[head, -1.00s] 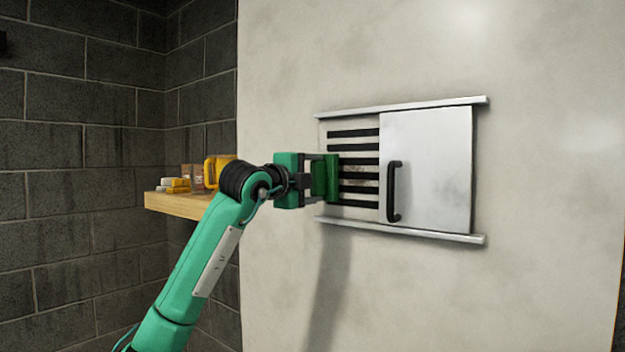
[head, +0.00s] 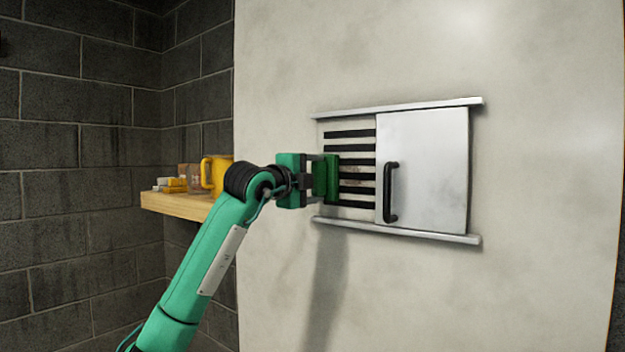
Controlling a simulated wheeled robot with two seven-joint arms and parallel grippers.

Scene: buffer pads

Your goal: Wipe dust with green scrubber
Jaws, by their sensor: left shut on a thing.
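My left gripper (head: 318,178) is shut on the green scrubber (head: 332,178). The scrubber is upright at the left part of a slotted vent (head: 350,148) in the pale wall; I cannot tell whether it touches the slats. A brownish dust patch (head: 351,176) shows on the slats just right of the scrubber. My right gripper is not in view.
A grey sliding door (head: 430,150) with a black handle (head: 390,192) covers the vent's right side, between two metal rails (head: 400,106). A wooden shelf (head: 180,205) at the left holds a yellow mug (head: 212,172) and small yellow-white blocks (head: 172,185).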

